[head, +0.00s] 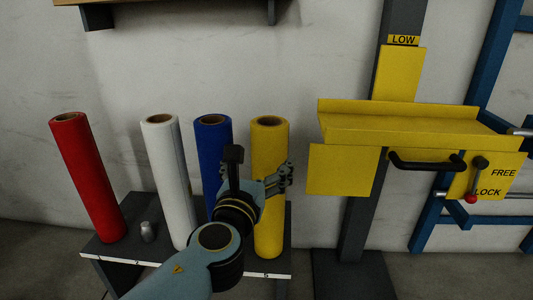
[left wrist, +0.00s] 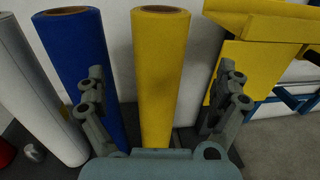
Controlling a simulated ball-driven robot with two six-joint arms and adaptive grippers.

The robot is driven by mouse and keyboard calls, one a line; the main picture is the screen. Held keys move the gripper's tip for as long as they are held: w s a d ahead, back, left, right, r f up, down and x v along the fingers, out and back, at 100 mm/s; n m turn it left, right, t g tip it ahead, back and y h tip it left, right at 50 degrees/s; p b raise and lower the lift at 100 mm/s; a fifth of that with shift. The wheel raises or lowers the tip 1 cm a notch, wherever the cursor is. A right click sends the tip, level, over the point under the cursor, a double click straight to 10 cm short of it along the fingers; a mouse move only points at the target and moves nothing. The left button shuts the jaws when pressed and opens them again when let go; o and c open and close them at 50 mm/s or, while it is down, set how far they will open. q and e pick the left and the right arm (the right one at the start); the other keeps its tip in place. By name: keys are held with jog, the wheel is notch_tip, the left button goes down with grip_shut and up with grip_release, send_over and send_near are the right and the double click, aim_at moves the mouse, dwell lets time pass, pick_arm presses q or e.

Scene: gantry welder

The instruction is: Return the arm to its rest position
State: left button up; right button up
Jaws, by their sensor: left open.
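My left arm reaches in from the bottom of the head view, and its gripper (head: 288,176) is in front of the yellow roll (head: 268,215). In the left wrist view the left gripper (left wrist: 165,95) is open and empty, its two fingers spread wide. The yellow roll (left wrist: 158,80) stands upright beyond and between the fingers. The blue roll (left wrist: 85,60) is behind the left finger. I cannot tell from these views how far the fingers are from the yellow roll. My right gripper is not in view.
A low dark shelf (head: 112,252) holds a tilted red roll (head: 88,180), a white roll (head: 165,185), the blue roll (head: 210,150) and a small metal cylinder (head: 147,231). A yellow machine carriage (head: 410,125) with a black handle (head: 425,165) and red-knobbed lever (head: 473,190) stands at right.

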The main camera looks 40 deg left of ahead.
pick_arm(q)
jog(key=s+f+n+g+h+p, duration=0.2)
jog(key=s+f+n+g+p, duration=0.25)
jog(key=s+f, duration=0.6)
jog(key=s+f+n+g+h+p, duration=0.2)
jog(key=s+f+n+g+p, duration=0.4)
jog(key=f, duration=0.8)
jog(key=s+f+n+g+h, duration=0.1)
jog(key=s+f+n+g, duration=0.1)
jog(key=s+f+n, duration=0.4)
jog(key=s+f+n+g+h+p, duration=0.1)
jog(key=s+f+n+g, duration=0.2)
jog(key=s+n, duration=1.1)
jog(key=s+f, duration=0.3)
jog(key=s, duration=0.8)
jog(key=shift+s+d, duration=0.2)
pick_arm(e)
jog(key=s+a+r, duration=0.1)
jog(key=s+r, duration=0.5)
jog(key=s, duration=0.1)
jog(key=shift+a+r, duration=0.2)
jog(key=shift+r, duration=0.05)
pick_arm(q)
jog(key=shift+g, duration=0.25)
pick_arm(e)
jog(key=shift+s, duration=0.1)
